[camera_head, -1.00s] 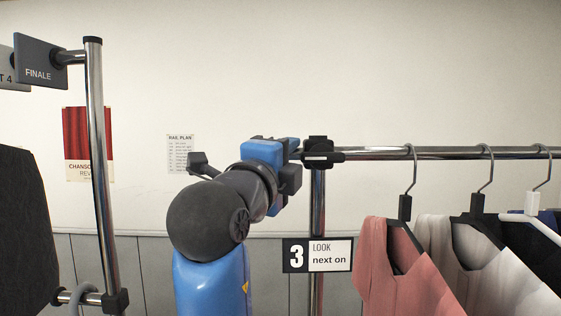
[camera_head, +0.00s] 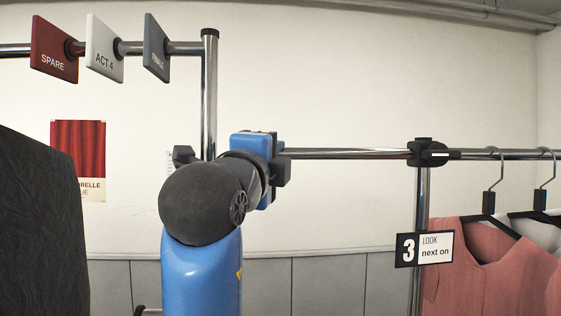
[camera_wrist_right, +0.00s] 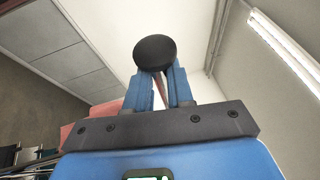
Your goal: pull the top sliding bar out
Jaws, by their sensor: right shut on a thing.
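The top sliding bar (camera_head: 345,153) is a chrome tube running level from the black clamp (camera_head: 428,153) on the rail post to my right gripper. A long bare length of it shows left of the clamp. My right gripper (camera_head: 275,153) is shut on the bar's outer end; the blue wrist and dark hand hide that end in the head view. In the right wrist view, the bar's round black end cap (camera_wrist_right: 155,52) sits at the blue fingertips, with a thin strip of bar between the fingers. My left gripper is not in view.
A sign "3 LOOK next on" (camera_head: 424,249) hangs on the rail post (camera_head: 421,205). A pink garment (camera_head: 480,270) hangs at right. Another chrome rack (camera_head: 209,95) with tags and a dark garment (camera_head: 40,220) stands at left, near my arm.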

